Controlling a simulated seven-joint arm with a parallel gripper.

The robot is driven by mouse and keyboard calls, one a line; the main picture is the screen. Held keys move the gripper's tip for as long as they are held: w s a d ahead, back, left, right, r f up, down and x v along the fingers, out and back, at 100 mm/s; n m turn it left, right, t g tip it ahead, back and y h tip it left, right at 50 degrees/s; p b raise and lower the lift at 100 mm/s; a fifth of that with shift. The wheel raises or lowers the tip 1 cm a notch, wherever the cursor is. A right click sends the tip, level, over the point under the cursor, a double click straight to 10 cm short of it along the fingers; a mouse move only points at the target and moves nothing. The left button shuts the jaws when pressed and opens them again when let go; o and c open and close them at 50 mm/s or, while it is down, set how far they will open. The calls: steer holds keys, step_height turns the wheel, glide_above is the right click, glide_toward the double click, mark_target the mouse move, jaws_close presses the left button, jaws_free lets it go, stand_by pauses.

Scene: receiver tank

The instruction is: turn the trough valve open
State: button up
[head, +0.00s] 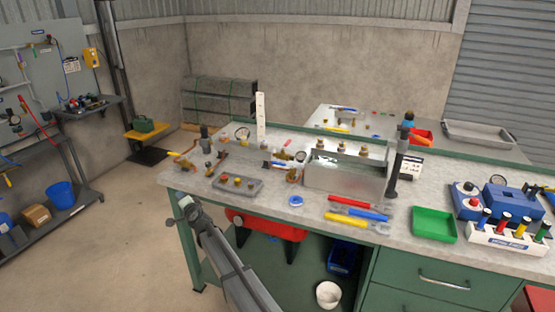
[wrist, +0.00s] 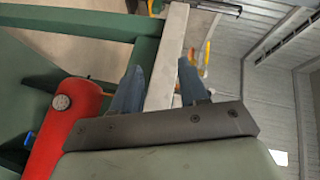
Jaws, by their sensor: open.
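A grey metal trough (head: 345,178) stands on the workbench, with several brass fittings along its back edge. Small brass and red-handled fittings (head: 293,175) sit at its left end; I cannot tell which one is the trough valve or how its handle is turned. My gripper (head: 181,207) is at the bench's front left corner, below the top and well left of the trough. In the wrist view my gripper (wrist: 160,78) is open and empty, its two dark fingers apart, with the grey bench edge showing between them. The trough is not visible there.
The workbench top (head: 265,205) carries a grey tray of fittings (head: 237,186), red and blue tools (head: 355,207), a blue tape roll (head: 295,201) and a green bin (head: 434,224). A dark post (head: 393,172) stands right of the trough. A red tank (head: 265,224) is under the bench.

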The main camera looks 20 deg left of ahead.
steer(key=w+a+r+n+g+y, duration=0.1)
steer(key=w+a+r+n+g, duration=0.1)
steer(key=a+r+n, duration=0.5)
step_height(320, 180, up, 17)
steer(key=n+g+h, duration=0.7)
steer(key=n+h, duration=0.7)
glide_above(277, 163)
step_height(277, 163, down, 13)
steer(key=shift+w+r, duration=0.15)
steer(key=shift+r, duration=0.05)
steer(key=shift+c, duration=0.4)
